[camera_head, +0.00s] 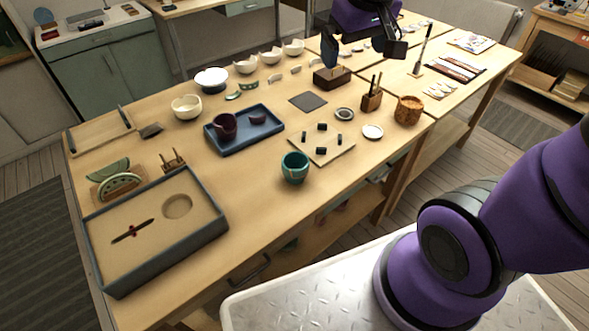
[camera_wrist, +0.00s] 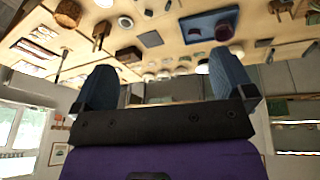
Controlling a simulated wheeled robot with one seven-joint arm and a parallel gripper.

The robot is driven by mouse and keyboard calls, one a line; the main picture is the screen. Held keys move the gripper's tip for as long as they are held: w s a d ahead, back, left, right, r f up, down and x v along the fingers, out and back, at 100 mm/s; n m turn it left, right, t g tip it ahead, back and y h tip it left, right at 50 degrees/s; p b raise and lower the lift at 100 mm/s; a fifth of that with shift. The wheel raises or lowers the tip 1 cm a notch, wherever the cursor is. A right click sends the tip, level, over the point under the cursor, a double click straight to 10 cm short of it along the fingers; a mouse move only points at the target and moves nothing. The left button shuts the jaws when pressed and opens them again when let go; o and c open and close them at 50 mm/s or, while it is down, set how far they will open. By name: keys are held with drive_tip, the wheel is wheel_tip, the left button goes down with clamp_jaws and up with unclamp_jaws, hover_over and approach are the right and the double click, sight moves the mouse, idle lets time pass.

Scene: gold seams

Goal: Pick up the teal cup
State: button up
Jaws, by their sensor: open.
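The teal cup (camera_head: 295,167) stands upright on the wooden table near its front edge, in the middle of the head view. It is beside the pale board with small dark blocks (camera_head: 321,150). I cannot make the cup out in the wrist view. My gripper (camera_wrist: 163,78) is open, with its two blue-grey fingers apart and nothing between them. In the head view my gripper (camera_head: 390,43) is at the top, raised above the far part of the table, well behind and to the right of the cup.
A blue tray (camera_head: 268,138) with a dark red cup (camera_head: 225,126) lies left of the teal cup. A large dark-rimmed box (camera_head: 213,235) is nearer and left. A wooden pen holder (camera_head: 372,99), a white dish (camera_head: 372,132) and a woven basket (camera_head: 408,110) stand to the right.

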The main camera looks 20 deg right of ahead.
drive_tip(key=w+a+f+n+g, duration=0.1)
drive_tip(key=w+a+f+g, duration=0.15)
drive_tip(key=w+f, duration=0.85)
drive_tip(key=n+y, duration=0.1)
hover_over(294, 168)
drive_tip(key=s, duration=0.1)
wheel_tip(294, 168, down, 19)
drive_tip(key=shift+g, duration=0.45)
drive_tip(key=f, duration=0.5)
drive_tip(key=shift+s+a+f, duration=0.1)
drive_tip(key=shift+a+f, duration=0.15)
drive_tip(key=shift+f, duration=0.15)
drive_tip(key=shift+s+f, duration=0.15)
drive_tip(key=shift+f, duration=1.2)
drive_tip(key=shift+s+f, duration=0.1)
drive_tip(key=shift+f, duration=1.2)
drive_tip(key=shift+c, duration=0.5)
drive_tip(key=c, duration=0.5)
